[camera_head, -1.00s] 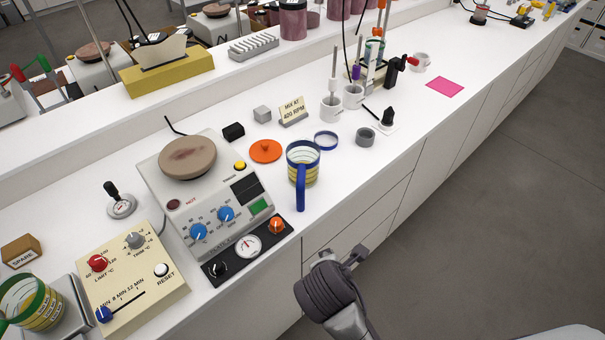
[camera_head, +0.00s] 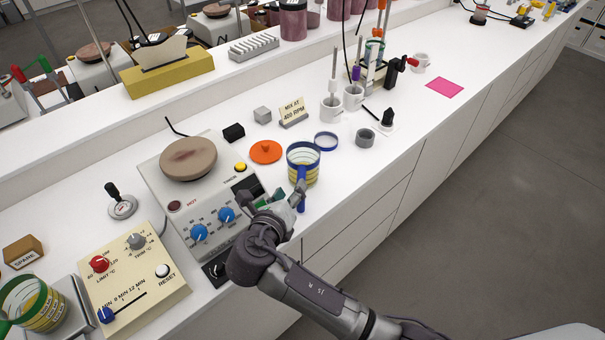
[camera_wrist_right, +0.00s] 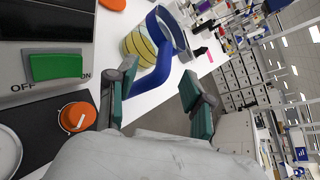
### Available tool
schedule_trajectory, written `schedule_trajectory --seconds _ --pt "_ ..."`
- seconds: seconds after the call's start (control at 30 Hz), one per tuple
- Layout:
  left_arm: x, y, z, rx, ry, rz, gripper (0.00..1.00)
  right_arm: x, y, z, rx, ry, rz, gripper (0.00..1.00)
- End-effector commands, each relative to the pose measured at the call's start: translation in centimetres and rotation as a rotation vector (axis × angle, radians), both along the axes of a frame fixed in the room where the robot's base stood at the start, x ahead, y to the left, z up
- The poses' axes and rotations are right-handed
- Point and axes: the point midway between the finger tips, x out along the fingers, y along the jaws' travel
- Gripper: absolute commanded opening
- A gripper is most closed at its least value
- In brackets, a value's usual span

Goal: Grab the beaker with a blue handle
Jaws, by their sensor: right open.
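The beaker with a blue handle (camera_head: 303,165) stands upright on the white bench, right of the hotplate; it has a blue rim and yellow bands. Its blue handle (camera_head: 301,201) points toward the bench's front edge. In the right wrist view the beaker (camera_wrist_right: 140,45) is ahead, and its handle (camera_wrist_right: 155,77) reaches between the fingers. My right gripper (camera_head: 287,194) is open at the handle, one finger on each side (camera_wrist_right: 157,103); I cannot tell whether they touch it. My left gripper is not in view. Another beaker, with a green rim (camera_head: 38,305), stands at the far left.
The hotplate (camera_head: 235,182) with its knobs lies close left of my right gripper. An orange lid (camera_head: 265,151) and a blue ring (camera_head: 326,141) lie near the beaker. White mugs (camera_head: 331,108) stand farther back. The bench's front edge is close on the right.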

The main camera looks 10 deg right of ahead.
Motion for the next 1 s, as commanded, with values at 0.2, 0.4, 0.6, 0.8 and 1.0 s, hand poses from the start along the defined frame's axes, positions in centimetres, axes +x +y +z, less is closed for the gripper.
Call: schedule_trajectory --seconds 0.2,0.4,0.6,0.8,1.0 --pt "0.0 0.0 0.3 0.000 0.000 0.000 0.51 1.4 -0.8 -0.4 0.001 0.001 -0.001 0.52" --pt "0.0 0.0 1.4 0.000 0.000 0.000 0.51 3.7 -2.5 -0.7 -0.002 0.001 -0.003 0.52" --pt "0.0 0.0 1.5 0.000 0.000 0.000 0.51 5.5 -3.1 -1.6 0.002 0.001 0.001 0.52" --pt "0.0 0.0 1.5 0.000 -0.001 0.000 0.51 5.6 -3.2 -1.8 0.003 0.002 0.001 0.52" --pt "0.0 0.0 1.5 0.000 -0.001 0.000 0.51 5.5 -3.2 -1.7 0.003 0.002 0.001 0.25"
